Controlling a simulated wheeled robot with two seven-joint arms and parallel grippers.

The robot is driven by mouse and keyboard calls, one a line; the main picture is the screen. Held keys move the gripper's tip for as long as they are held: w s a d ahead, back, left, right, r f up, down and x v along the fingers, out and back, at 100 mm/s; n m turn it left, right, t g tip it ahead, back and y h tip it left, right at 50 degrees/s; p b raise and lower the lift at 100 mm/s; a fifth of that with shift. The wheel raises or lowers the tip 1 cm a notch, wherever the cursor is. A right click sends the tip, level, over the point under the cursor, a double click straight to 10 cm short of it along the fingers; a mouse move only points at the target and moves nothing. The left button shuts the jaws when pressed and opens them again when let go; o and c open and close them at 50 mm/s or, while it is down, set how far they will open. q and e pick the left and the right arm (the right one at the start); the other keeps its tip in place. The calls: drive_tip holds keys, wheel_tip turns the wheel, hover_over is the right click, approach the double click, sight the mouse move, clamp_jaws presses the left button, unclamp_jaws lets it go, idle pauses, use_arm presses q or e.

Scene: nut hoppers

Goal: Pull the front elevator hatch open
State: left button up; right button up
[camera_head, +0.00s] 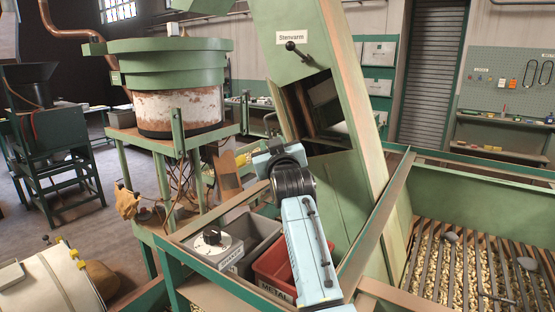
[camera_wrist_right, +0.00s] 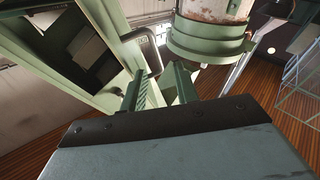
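The green elevator (camera_head: 345,150) leans up through the middle of the head view, with a label reading "Stenvarm". A dark lever with a ball knob (camera_head: 291,46) sits below the label. Under it is a dark rectangular opening (camera_head: 308,105) with a grey panel inside; which part is the hatch is unclear. The opening also shows at upper left in the right wrist view (camera_wrist_right: 88,48). My right gripper (camera_head: 270,122) is beside the opening's lower left. In the wrist view its fingers (camera_wrist_right: 160,88) are apart, with a dark bent bar (camera_wrist_right: 152,52) beyond them; contact is unclear. My left gripper is out of view.
A round green hopper (camera_head: 165,85) on a stand is at left. A grey bin (camera_head: 250,240) and a red bin (camera_head: 278,268) sit below my right arm. Green frame rails (camera_head: 375,225) edge a slatted nut bed (camera_head: 470,265) at right. Open floor shows at left.

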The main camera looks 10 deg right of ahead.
drive_tip(key=s, duration=0.6)
drive_tip(key=shift+s+f+b, duration=0.3)
drive_tip(key=shift+f+b, duration=0.1)
drive_tip(key=shift+b, duration=0.05)
drive_tip(key=shift+c, duration=0.4)
